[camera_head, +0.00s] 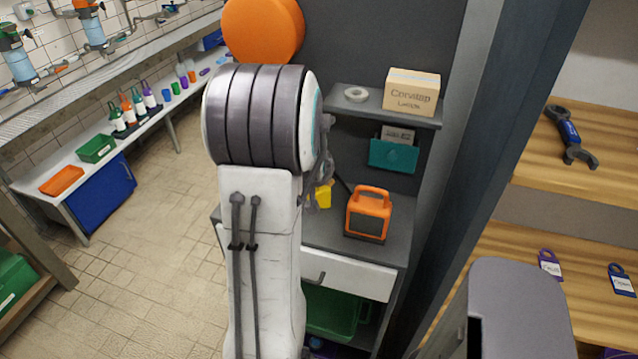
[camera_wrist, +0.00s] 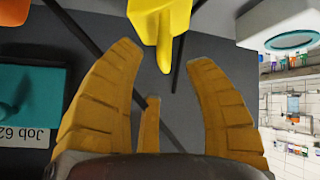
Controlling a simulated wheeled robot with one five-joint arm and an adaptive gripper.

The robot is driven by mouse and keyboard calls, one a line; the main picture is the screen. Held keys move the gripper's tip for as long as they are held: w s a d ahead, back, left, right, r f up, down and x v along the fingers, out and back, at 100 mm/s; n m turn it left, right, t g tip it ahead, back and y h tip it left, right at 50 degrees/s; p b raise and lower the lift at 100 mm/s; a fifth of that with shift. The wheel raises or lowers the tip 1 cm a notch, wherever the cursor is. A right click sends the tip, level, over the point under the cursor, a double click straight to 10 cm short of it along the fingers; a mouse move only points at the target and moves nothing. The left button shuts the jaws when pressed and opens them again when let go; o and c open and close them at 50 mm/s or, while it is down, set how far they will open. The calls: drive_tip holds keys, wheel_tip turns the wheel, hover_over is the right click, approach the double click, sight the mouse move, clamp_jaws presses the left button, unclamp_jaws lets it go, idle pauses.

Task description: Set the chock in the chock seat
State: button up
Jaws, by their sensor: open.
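A yellow block-like piece with a narrow tongue (camera_wrist: 160,22) shows at the top of the wrist view, just past my fingertips. It looks like the chock, but I cannot be sure. In the head view a yellow piece (camera_head: 323,195) shows on the grey counter, partly hidden behind my arm. My gripper (camera_wrist: 165,58) is open, with its ochre fingers spread and nothing between them. The yellow tongue points toward the gap and appears clear of both fingers. I cannot identify the chock seat in either view.
An orange lamp-like box (camera_head: 368,214) stands on the counter (camera_head: 325,235), right of the yellow piece. A teal wall holder (camera_head: 392,154) hangs behind it, below a shelf (camera_head: 365,107) with a cardboard box (camera_head: 411,92). Dark rods cross behind my fingers. Open tiled floor (camera_head: 150,230) lies left.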

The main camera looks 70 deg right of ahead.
drive_tip(key=shift+w+d+f+p, duration=0.1)
drive_tip(key=shift+d+f+p, duration=0.25)
drive_tip(key=shift+d+f, duration=0.1)
drive_tip(key=shift+x, duration=0.85)
drive_tip(key=shift+o, duration=0.4)
clamp_jaws()
